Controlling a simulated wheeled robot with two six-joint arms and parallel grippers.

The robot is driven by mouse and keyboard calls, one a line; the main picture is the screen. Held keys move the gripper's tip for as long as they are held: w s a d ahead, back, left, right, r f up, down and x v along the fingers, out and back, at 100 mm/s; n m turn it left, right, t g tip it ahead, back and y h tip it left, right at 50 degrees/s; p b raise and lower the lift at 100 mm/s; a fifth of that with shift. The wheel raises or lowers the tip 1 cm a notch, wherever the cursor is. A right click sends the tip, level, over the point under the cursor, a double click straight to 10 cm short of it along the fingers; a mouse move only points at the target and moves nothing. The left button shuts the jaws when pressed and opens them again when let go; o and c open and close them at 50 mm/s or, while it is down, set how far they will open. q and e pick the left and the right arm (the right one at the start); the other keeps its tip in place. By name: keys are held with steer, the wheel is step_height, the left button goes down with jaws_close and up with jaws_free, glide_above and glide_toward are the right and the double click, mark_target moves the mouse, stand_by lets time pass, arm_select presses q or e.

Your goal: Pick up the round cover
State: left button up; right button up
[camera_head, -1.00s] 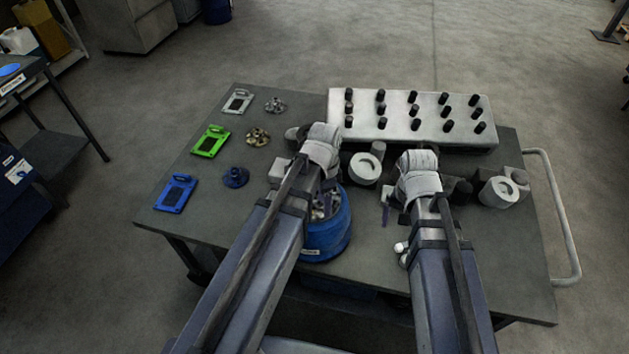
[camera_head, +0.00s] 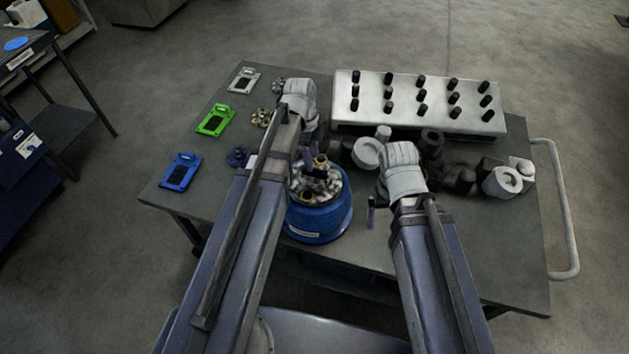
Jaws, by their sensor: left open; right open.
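Three small round lobed parts that could be the round cover lie in a column at the left of the table: a grey one (camera_head: 278,86), a brass-coloured one (camera_head: 261,117) and a blue one (camera_head: 238,157). My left arm partly hides the blue one and comes close to the others. My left gripper (camera_head: 315,168) is open and points down above the blue tub (camera_head: 318,225), right of the round parts. My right gripper (camera_head: 374,205) is open and low over the table, right of the tub. Neither visibly holds anything.
Silver (camera_head: 243,80), green (camera_head: 215,120) and blue (camera_head: 181,172) rectangular plates lie along the left edge. A white block with black pegs (camera_head: 420,122) stands at the back. White and dark cylindrical parts (camera_head: 501,182) sit at the right. The tub holds metal parts.

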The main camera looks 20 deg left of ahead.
mark_target(314, 176)
arm_select(q)
steer(key=shift+d+f+b, duration=0.15)
steer(key=shift+f+b, duration=1.15)
steer(key=shift+f, duration=0.1)
steer(key=shift+d+f+b, duration=0.15)
steer(key=shift+f+b, duration=1.1)
steer(key=shift+f, duration=0.1)
steer(key=shift+r, duration=0.1)
steer(key=shift+c, duration=0.4)
jaws_close()
